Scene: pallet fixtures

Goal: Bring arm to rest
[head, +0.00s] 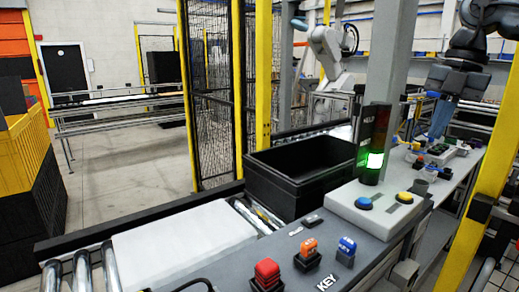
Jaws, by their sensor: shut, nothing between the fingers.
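My dark arm comes in at the upper right corner of the head view. My gripper (440,117) points down at its end, with a dark body and blue fingers. The fingers look shut, with nothing seen between them. The gripper appears over the grey bench (463,178), in front of or above small fixtures (437,152) with green, red and other coloured parts. The gap between fingertips and fixtures cannot be judged.
A black tote (290,196) and a white flat panel (185,240) lie on the roller conveyor. A button box (375,207), a green-lit lamp (374,160) and red, orange and blue buttons stand nearby. A yellow post (480,200) rises at right. A white robot (330,50) stands behind.

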